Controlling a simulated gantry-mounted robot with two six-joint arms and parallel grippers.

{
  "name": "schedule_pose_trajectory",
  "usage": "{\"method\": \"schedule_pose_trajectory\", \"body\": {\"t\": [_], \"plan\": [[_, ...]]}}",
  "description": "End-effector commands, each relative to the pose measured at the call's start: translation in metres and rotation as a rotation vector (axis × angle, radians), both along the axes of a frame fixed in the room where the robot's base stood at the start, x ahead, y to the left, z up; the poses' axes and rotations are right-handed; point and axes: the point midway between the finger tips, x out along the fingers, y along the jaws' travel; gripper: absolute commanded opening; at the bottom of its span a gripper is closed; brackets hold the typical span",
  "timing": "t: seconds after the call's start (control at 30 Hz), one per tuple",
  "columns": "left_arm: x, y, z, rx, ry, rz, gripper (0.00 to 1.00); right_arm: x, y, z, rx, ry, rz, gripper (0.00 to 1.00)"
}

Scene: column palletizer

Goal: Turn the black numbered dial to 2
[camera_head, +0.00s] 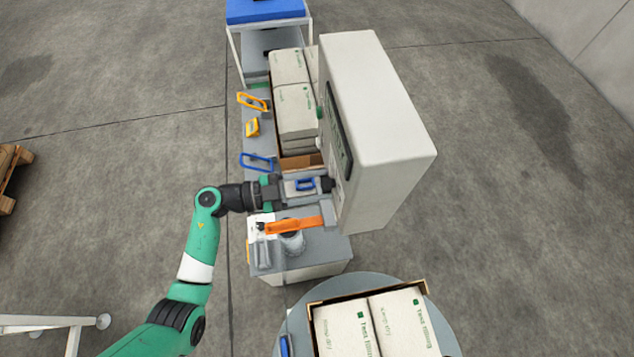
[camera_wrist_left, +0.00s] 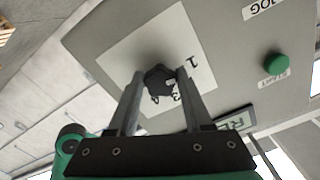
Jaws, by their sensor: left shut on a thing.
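The black dial (camera_wrist_left: 158,84) sits on a white plate (camera_wrist_left: 125,45) on the side of the pale grey cabinet (camera_head: 385,120). A numeral 1 and other partly hidden marks show around the dial in the left wrist view. My left gripper (camera_wrist_left: 160,74) has one finger on each side of the dial and is shut on it. In the head view my left gripper (camera_head: 312,184) reaches in from the left to the cabinet's side, and the dial is dark and small there (camera_head: 328,184). Which number the dial points to cannot be told. My right gripper is not in view.
A green button (camera_wrist_left: 275,64) and a JOG label (camera_wrist_left: 263,9) are on the same panel. An orange lever (camera_head: 293,225) lies just below my left gripper. Stacked white boxes (camera_head: 296,108) stand behind it. A box-filled carton (camera_head: 311,325) rests on a round table in front.

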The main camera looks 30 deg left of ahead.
Motion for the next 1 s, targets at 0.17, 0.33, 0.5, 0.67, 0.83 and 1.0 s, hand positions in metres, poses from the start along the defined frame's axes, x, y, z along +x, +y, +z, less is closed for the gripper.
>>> {"method": "schedule_pose_trajectory", "body": {"t": [0.17, 0.33, 0.5, 0.67, 0.83, 1.0], "plan": [[0.0001, 0.0004, 0.0009, 0.033, -0.043, 0.001, 0.00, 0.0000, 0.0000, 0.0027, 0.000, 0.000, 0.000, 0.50], [0.0005, 0.0006, 0.0014, 0.095, -0.124, 0.001, 0.00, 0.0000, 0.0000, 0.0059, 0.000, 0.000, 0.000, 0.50], [0.0010, 0.0010, 0.0018, 0.177, -0.230, 0.001, 0.00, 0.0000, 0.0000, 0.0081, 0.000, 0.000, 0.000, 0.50], [0.0013, 0.0013, 0.0019, 0.256, -0.333, 0.001, 0.00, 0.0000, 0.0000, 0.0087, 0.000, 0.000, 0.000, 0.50], [0.0016, 0.0015, 0.0022, 0.328, -0.426, 0.001, 0.00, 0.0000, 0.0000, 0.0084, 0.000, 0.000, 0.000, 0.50], [0.0017, 0.0016, 0.0025, 0.380, -0.493, 0.001, 0.00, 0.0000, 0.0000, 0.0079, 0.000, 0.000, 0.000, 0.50]]}}
